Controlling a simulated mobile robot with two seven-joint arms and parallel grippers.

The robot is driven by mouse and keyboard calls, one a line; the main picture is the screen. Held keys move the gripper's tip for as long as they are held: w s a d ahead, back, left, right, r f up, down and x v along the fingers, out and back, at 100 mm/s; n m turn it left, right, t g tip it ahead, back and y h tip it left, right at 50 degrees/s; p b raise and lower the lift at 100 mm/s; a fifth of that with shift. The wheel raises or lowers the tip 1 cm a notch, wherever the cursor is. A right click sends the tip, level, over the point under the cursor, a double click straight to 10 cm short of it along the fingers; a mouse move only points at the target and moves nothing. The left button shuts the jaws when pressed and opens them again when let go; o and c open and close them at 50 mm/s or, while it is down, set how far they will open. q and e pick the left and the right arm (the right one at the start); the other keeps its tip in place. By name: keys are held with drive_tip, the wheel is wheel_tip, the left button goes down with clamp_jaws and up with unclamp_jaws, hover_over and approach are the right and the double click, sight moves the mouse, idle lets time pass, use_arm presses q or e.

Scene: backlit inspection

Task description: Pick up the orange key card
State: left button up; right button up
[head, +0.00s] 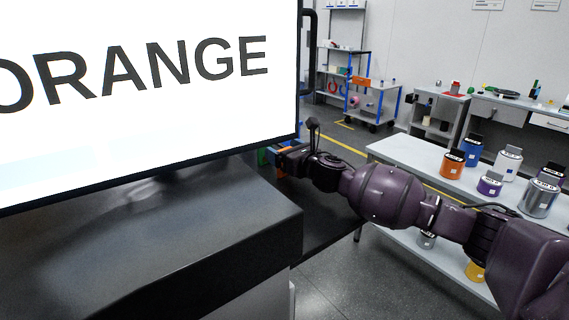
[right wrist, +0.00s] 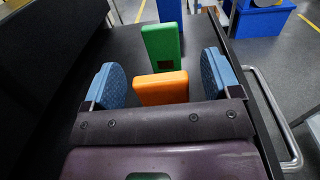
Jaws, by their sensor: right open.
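The orange key card (right wrist: 162,89) stands upright on a dark surface in the right wrist view. My right gripper (right wrist: 160,76) is open, with one blue finger pad on each side of the orange card and a visible gap to both. A taller green card (right wrist: 163,46) stands just behind the orange one. A blue card (right wrist: 170,12) stands farther back. In the head view my right gripper (head: 284,160) is small and partly hides the cards beside the screen's lower right corner. My left gripper is in neither view.
A large bright screen (head: 140,70) reading "ORANGE" stands over a dark console (head: 150,250). A metal rail (right wrist: 275,110) runs along the surface's right edge. A pale bench (head: 400,152) with several labelled cans is at the right, behind my right arm.

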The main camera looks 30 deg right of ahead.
drive_tip(key=c, duration=1)
drive_tip(key=shift+r+p, duration=0.4)
drive_tip(key=shift+r, duration=1.45)
drive_tip(key=s+d, duration=0.1)
drive_tip(key=s, duration=0.8)
drive_tip(key=s+d, duration=0.2)
drive_tip(key=s, duration=0.6)
drive_tip(key=shift+s+d+p, duration=0.25)
drive_tip(key=shift+s+p, duration=0.1)
drive_tip(key=shift+p, duration=0.05)
